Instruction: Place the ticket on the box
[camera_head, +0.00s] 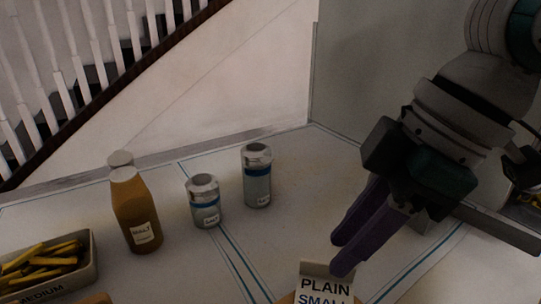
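A ticket (322,288) lettered "PLAIN SMALL" shows at the bottom edge, right of centre; its lower part is cut off. A tan edge shows beside its base. My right gripper (340,255) comes down from the upper right. Its two purple fingers lie close together, their tips just above and partly over the ticket's top edge. I cannot tell if they touch or hold it. A box (82,281) marked "MEDIUM", filled with yellow chips (42,262), stands at the lower left. My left gripper is out of view.
A brown malt bottle (135,205), a short silver-topped shaker (205,202) and a taller shaker (257,178) stand upright on the pale counter (185,265). Walls rise behind. A grey edge (495,228) lies at the right. The counter between shakers and ticket is clear.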

